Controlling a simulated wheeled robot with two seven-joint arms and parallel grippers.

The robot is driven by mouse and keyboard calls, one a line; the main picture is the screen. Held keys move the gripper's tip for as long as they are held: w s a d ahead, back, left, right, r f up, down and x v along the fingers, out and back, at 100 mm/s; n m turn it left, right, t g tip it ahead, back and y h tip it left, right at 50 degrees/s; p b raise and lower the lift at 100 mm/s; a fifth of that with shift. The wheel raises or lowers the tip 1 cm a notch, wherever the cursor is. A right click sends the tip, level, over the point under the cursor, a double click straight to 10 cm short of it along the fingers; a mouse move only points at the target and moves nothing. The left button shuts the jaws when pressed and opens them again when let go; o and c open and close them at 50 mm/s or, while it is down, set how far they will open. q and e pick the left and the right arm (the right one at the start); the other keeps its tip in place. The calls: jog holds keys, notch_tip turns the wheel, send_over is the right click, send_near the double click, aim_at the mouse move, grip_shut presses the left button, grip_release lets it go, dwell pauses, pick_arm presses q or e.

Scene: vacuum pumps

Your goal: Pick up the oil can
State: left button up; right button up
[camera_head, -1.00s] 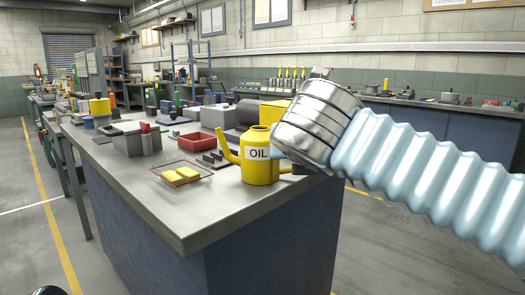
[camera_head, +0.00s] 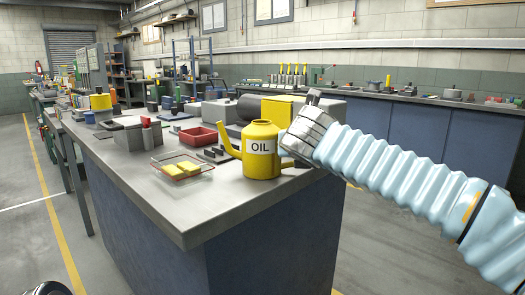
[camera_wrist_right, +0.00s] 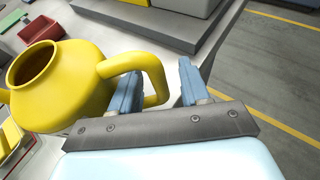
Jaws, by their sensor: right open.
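The yellow oil can (camera_head: 262,150) with a white OIL label stands upright on the workbench near its right edge, its spout pointing left. In the right wrist view the can (camera_wrist_right: 60,85) shows its round open top and its loop handle (camera_wrist_right: 148,72). My right gripper (camera_wrist_right: 157,85) is open, with the outer part of the handle between its two blue fingers. I cannot tell whether either finger touches it. In the head view the right wrist hides the handle and most of the gripper.
A clear tray (camera_head: 182,170) with yellow sponge-like blocks lies left of the can. A red bin (camera_head: 197,137) and a yellow box (camera_head: 278,108) stand behind. The workbench (camera_head: 190,218) has bare surface along its front edge; floor is clear to the right.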

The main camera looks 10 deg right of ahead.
grip_shut()
jog(key=shift+r, duration=0.2)
dwell(0.4)
